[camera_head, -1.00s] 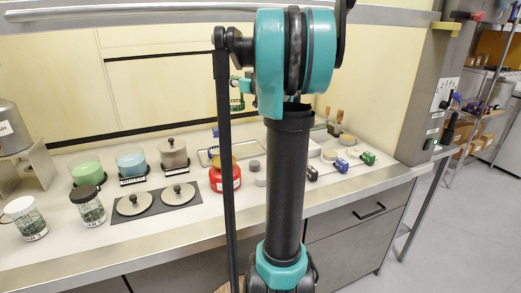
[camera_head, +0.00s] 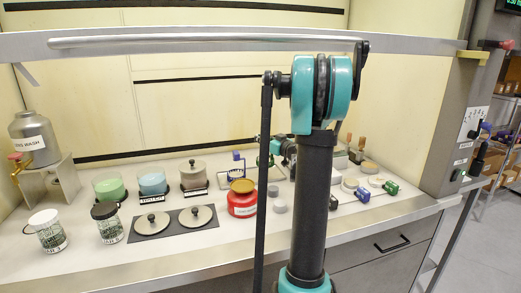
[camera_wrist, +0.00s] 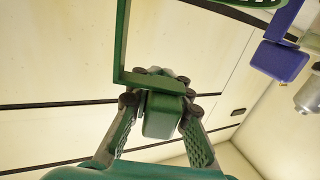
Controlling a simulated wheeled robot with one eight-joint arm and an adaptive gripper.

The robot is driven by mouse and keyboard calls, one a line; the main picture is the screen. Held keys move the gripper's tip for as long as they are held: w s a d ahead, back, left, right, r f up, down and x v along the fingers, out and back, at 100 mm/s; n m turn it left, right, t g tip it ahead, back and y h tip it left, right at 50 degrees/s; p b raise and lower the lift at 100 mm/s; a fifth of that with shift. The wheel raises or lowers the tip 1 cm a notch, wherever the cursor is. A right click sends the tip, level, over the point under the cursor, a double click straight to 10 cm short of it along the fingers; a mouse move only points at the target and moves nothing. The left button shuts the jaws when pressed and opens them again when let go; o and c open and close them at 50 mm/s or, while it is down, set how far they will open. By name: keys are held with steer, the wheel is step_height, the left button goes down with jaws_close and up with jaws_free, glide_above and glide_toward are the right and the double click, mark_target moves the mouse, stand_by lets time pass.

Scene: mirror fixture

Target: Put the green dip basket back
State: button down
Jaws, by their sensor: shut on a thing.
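My gripper (camera_wrist: 160,100) is shut on the green handle block of the green dip basket (camera_wrist: 163,120) in the wrist view. The basket's thin green frame runs up from the block, and a perforated green part shows at the top edge, cut off. In the head view my gripper (camera_head: 284,148) is over the bench behind my arm, and the green basket is mostly hidden there. A blue dip basket (camera_head: 236,172) stands on a tray left of my arm; its blue handle (camera_wrist: 278,60) also shows in the wrist view, at upper right.
Green (camera_head: 110,186), blue (camera_head: 153,184) and brownish (camera_head: 194,175) beakers stand at the back left. A dark mat (camera_head: 174,222) bears two lids. A red container (camera_head: 242,200) stands right of them. Blue (camera_head: 363,193) and green (camera_head: 391,187) handled items lie at the right. A raised sash crosses above.

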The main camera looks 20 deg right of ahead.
steer(key=shift+f, duration=2.35)
steer(key=shift+f, duration=0.1)
steer(key=c, duration=1.4)
jaws_free()
steer(key=shift+s+d, duration=0.15)
steer(key=shift+s, duration=0.15)
steer(key=v, duration=1.1)
steer(key=shift+s, duration=0.15)
